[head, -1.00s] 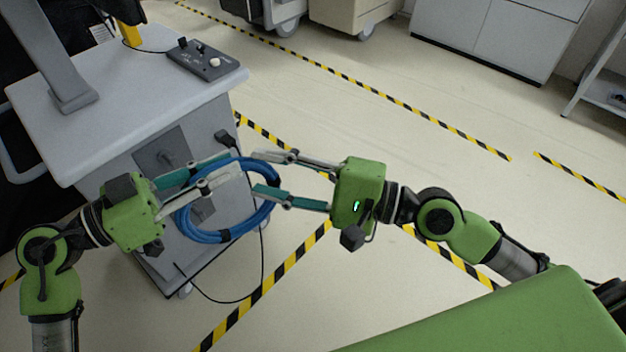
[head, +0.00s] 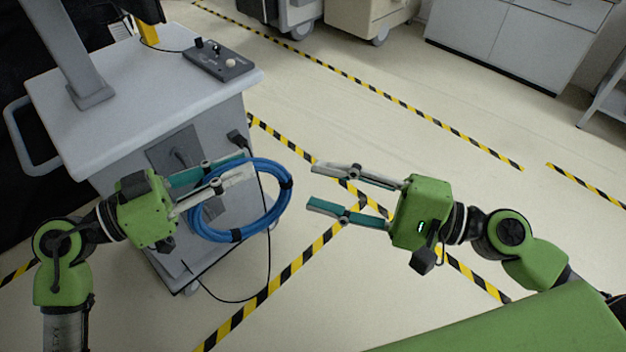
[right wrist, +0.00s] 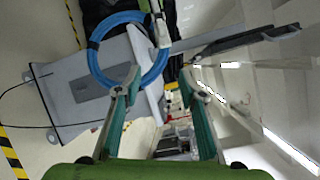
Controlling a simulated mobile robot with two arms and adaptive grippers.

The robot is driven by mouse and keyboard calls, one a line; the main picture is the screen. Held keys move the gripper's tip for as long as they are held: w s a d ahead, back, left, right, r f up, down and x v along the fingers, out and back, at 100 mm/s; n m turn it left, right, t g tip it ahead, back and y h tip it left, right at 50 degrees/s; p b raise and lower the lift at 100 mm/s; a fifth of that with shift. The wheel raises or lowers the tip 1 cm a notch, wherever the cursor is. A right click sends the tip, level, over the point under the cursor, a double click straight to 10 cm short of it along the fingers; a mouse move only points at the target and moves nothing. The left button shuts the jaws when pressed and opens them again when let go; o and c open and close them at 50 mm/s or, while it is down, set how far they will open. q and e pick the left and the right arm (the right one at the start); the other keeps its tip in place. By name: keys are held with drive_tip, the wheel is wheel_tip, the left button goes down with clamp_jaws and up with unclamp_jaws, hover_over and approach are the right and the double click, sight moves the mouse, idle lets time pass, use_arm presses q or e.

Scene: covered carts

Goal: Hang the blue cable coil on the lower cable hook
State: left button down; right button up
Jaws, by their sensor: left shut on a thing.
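The blue cable coil (head: 289,198) is a ring held up in front of the cart's side. My left gripper (head: 248,166) is shut on its upper left part, one finger on each side. The coil also shows in the right wrist view (right wrist: 92,55), with a finger of my left gripper across its right edge. My right gripper (head: 314,186) is open and empty, to the right of the coil and apart from it.
The grey cart (head: 130,110) carries a control box (head: 218,60) on top. A black plug (head: 236,138) on its side has a thin cord hanging in a loop near the floor. The floor right of the cart is free, with striped tape. Cabinets (head: 500,45) stand at the back.

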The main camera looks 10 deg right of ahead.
sight(284, 180)
use_arm(q)
drive_tip(key=d+f, duration=0.1)
drive_tip(key=d, duration=0.1)
drive_tip(key=d+f, duration=0.2)
drive_tip(key=d, duration=0.1)
drive_tip(key=d+f, duration=0.2)
drive_tip(key=d, duration=0.1)
drive_tip(key=shift+a, duration=0.1)
use_arm(e)
drive_tip(key=s+d+f+n+t+h, duration=0.1)
drive_tip(key=d+f+n+t+h, duration=0.25)
drive_tip(key=n, duration=0.75)
drive_tip(key=s+d+f+n+t+h, duration=0.1)
drive_tip(key=d+f+n+t+h, duration=0.2)
drive_tip(key=n, duration=0.8)
drive_tip(key=a+f+x, duration=0.1)
drive_tip(key=x, duration=1.1)
drive_tip(key=shift+f+g+y, duration=0.35)
drive_tip(key=shift+g, duration=0.1)
drive_tip(key=shift+s, duration=0.1)
